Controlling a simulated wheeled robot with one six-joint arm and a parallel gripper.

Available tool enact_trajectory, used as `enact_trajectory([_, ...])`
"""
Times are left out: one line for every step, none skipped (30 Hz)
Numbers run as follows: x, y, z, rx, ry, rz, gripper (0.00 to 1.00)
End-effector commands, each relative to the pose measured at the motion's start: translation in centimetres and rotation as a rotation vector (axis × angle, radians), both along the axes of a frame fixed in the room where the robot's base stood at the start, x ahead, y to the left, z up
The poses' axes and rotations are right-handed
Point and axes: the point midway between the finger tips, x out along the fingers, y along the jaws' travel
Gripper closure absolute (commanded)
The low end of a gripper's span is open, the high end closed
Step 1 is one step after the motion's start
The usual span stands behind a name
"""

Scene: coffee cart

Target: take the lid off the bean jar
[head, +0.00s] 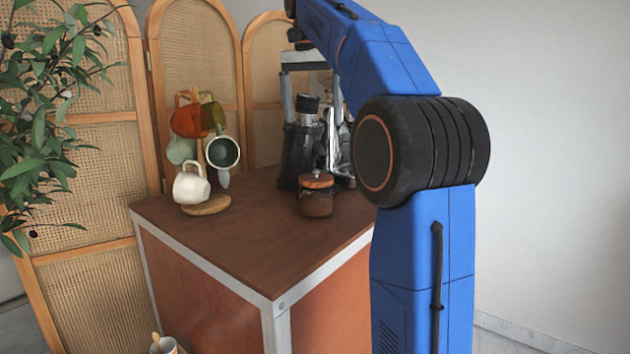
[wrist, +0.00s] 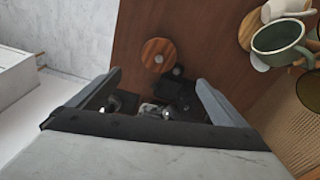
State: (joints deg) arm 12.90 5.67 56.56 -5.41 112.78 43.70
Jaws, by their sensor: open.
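The bean jar (head: 315,206) stands upright on the brown cart top, with its round wooden lid (head: 316,181) on it. A small knob shows at the middle of the lid. In the wrist view the lid (wrist: 156,49) is seen from above and hides most of the jar. My gripper (head: 314,117) is open and empty, pointing down above and behind the jar in the head view. In the wrist view my gripper (wrist: 158,76) has its fingers wide apart, and the lid lies just past the fingertips, apart from them.
A dark coffee appliance (head: 299,150) stands close behind the jar. A mug tree with several hanging mugs, including a white one (head: 190,185) and a green one (wrist: 280,42), stands to the left. The front of the cart top (head: 245,245) is clear.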

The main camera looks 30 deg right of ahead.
Motion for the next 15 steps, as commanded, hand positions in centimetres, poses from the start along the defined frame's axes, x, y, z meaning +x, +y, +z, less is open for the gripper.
enact_trajectory([-0.1, -0.1, -0.8, 0.001, 0.005, 0.000, 0.03])
enact_trajectory([0.0, -0.1, -1.3, 0.001, 0.004, 0.001, 0.03])
enact_trajectory([0.0, -0.2, -1.9, 0.001, 0.004, 0.001, 0.03])
enact_trajectory([0.0, -0.2, -2.4, 0.001, 0.004, 0.001, 0.03])
enact_trajectory([0.0, -0.2, -2.8, 0.001, 0.003, 0.001, 0.03])
enact_trajectory([0.1, -0.3, -3.5, 0.001, 0.004, 0.001, 0.03])
enact_trajectory([0.2, -0.4, -4.0, 0.001, 0.004, 0.002, 0.03])
enact_trajectory([0.2, -0.4, -4.5, 0.002, 0.005, 0.002, 0.03])
enact_trajectory([0.2, -0.5, -5.2, 0.001, 0.003, 0.002, 0.03])
enact_trajectory([0.2, -0.5, -5.7, 0.001, 0.003, 0.002, 0.03])
enact_trajectory([0.2, -0.6, -6.2, 0.001, 0.003, 0.002, 0.03])
enact_trajectory([0.3, -0.6, -6.9, 0.001, 0.003, 0.002, 0.03])
enact_trajectory([0.3, -0.7, -7.4, 0.001, 0.003, 0.002, 0.03])
enact_trajectory([0.4, -0.8, -7.9, 0.001, 0.003, 0.002, 0.03])
enact_trajectory([0.4, -0.8, -8.5, 0.001, 0.004, 0.002, 0.03])
